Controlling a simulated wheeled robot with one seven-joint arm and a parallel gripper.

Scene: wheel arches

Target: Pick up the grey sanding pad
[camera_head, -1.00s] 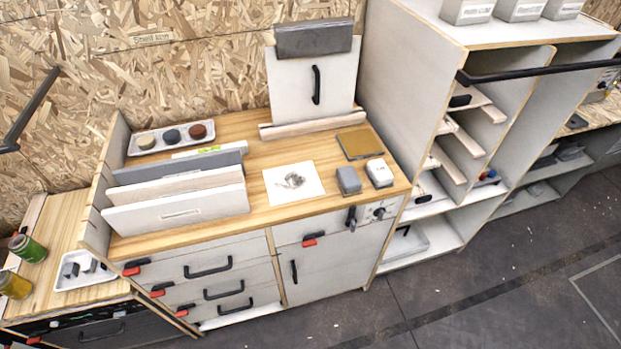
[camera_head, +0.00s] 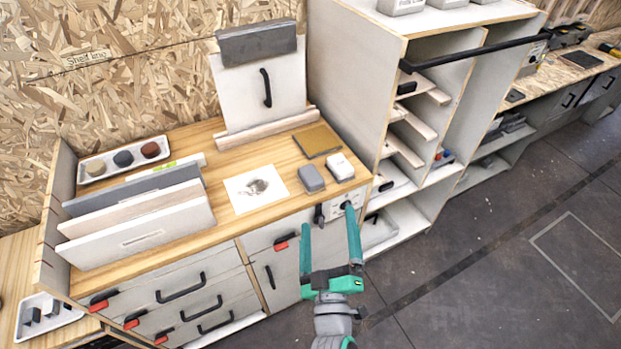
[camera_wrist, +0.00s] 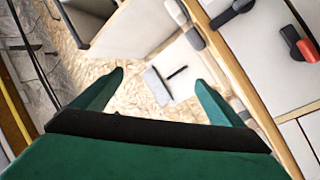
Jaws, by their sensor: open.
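The grey sanding pad (camera_head: 311,179) lies on the wooden worktop near its front right edge. A white pad (camera_head: 340,167) lies close beside it on the right. My gripper (camera_head: 328,217) has green fingers spread wide apart with nothing between them. In the head view it appears in front of the cabinet, below the pads in the picture and apart from them. The wrist view shows the open fingers (camera_wrist: 158,85) with the board wall and a white panel beyond. I cannot surely tell the grey pad from other small blocks there.
A brown sheet (camera_head: 317,140) lies behind the pads, and a white sheet with a grey smudge (camera_head: 255,188) lies to their left. Upright panels (camera_head: 140,228) stand at the left of the worktop. A tall shelf unit (camera_head: 345,90) stands close on the right. Open floor (camera_head: 480,270) lies right.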

